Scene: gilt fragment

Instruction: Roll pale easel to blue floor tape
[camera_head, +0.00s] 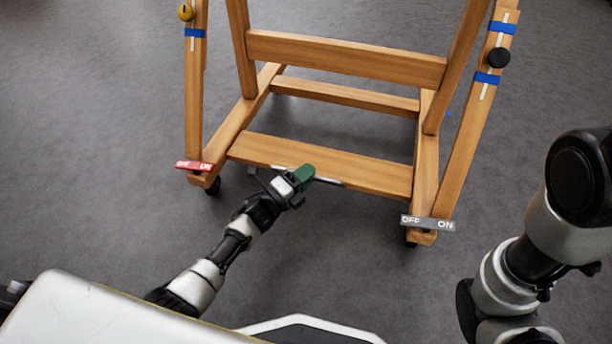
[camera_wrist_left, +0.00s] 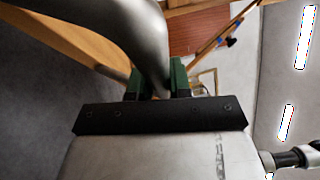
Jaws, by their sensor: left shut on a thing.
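The wooden easel (camera_head: 345,58) stands on casters ahead of me, its warm brown frame filling the upper middle of the head view. A pale metal bar (camera_head: 329,182) runs along the front of its lowest plank. My left gripper (camera_head: 304,174), with green fingers, is at this bar. In the left wrist view the green fingers (camera_wrist_left: 160,82) are shut around a thick grey metal bar (camera_wrist_left: 143,35). A tiny blue spot (camera_head: 447,114) shows beside the right upright; I cannot tell if it is floor tape. My right gripper is out of view.
A red OFF/ON plate (camera_head: 195,166) is at the left front foot, and a grey OFF/ON plate (camera_head: 428,223) at the right front foot. Blue bands (camera_head: 502,27) mark the uprights. The grey floor (camera_head: 90,130) is clear to the left.

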